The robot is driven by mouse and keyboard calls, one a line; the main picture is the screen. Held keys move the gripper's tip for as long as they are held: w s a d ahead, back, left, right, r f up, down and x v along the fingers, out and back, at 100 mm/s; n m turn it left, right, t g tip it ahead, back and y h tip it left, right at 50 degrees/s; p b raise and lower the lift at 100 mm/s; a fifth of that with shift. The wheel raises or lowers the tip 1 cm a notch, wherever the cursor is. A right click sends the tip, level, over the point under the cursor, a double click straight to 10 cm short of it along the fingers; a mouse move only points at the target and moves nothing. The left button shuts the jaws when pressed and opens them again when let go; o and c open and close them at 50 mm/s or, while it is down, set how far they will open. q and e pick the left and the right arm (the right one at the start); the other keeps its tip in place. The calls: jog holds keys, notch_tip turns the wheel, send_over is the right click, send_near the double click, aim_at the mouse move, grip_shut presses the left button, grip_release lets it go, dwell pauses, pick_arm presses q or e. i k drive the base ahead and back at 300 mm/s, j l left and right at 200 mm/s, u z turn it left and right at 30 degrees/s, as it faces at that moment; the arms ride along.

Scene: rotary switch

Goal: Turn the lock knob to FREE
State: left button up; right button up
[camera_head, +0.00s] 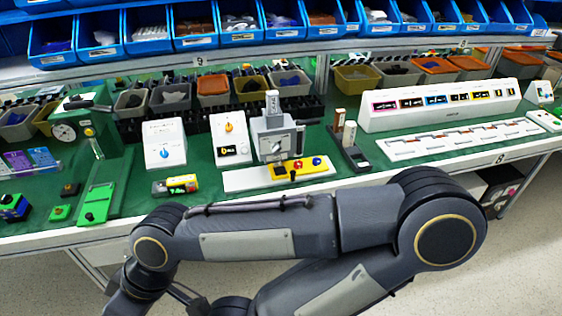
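Two white boxes with knobs stand on the green bench top. One white box (164,135) carries a blue knob (165,154) low on its sloped face. The other white box (229,150) carries an orange knob (228,127) and a black label. To its right, a grey device (272,130) has a silver knob or handle on its front. I cannot read FREE or LOCK on any of them, so I cannot tell which is the lock knob. Neither gripper is in view. One of my dark arms crosses the lower foreground, in front of the bench edge.
A white plate with red and blue buttons (317,162) lies before the grey device. A long white panel (440,103) stands at right. Green fixtures (97,203) stand at left. Bins line the back.

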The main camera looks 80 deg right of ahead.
aim_at(276, 146)
jog(key=j+z, duration=0.15)
jog(key=z, duration=2.7)
jog(key=i+l, duration=1.4)
